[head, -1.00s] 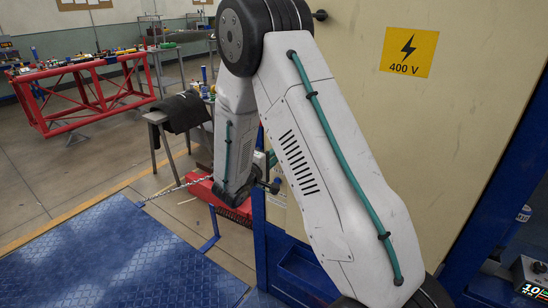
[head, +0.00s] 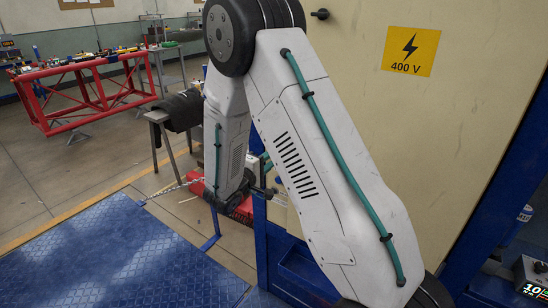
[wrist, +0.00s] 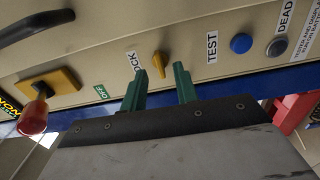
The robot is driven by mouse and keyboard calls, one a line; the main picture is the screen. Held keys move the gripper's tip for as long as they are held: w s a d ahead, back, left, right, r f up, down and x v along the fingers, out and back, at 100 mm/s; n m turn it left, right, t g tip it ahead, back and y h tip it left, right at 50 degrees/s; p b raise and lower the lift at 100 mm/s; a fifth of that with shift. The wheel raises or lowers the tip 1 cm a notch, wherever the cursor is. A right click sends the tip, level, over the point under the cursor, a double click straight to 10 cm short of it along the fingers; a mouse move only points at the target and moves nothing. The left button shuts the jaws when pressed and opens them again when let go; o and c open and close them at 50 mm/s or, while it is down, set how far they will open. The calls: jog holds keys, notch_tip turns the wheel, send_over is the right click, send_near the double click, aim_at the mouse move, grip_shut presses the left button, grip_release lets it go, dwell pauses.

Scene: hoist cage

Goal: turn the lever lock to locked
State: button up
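In the wrist view a small yellow lever (wrist: 159,63) sits on the cream panel, beside a label partly hidden by a finger and reading "OCK". I take this lever to be the lever lock. Its long side runs roughly up and down in the picture. My gripper (wrist: 160,71) is open, with its two teal fingers apart and the lever showing in the gap between their tips. I cannot tell whether the fingers reach around it. In the head view my own arm hides the lever and most of my gripper.
On the same panel are a red-handled switch on a yellow plate (wrist: 50,90), a black handle (wrist: 38,24), a blue button (wrist: 241,43) and a grey button (wrist: 277,47). A cream cabinet wall (head: 355,100) stands right of my arm. Blue floor plate (head: 110,255) is clear.

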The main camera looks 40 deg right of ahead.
jog(key=v, duration=0.4)
jog(key=shift+a, duration=0.15)
dwell(0.4)
jog(key=s+r+g+y, duration=0.25)
jog(key=s+g, duration=0.25)
jog(key=s, duration=0.4)
jog(key=s+r+g+y, duration=0.1)
jog(key=s+g+y, duration=0.2)
jog(key=s+g, duration=0.35)
jog(key=s+a+r+m+t+y, duration=0.2)
jog(key=s+a+r+y, duration=0.3)
jog(key=s, duration=0.3)
jog(key=s+a+r+m+t+y, duration=0.1)
jog(key=s+a+r+t+y, duration=0.3)
jog(key=s+a+r+y, duration=0.2)
jog(key=shift+s+a+r+m+t, duration=0.35)
jog(key=shift+s+a+r+m, duration=0.15)
jog(key=shift+s, duration=0.8)
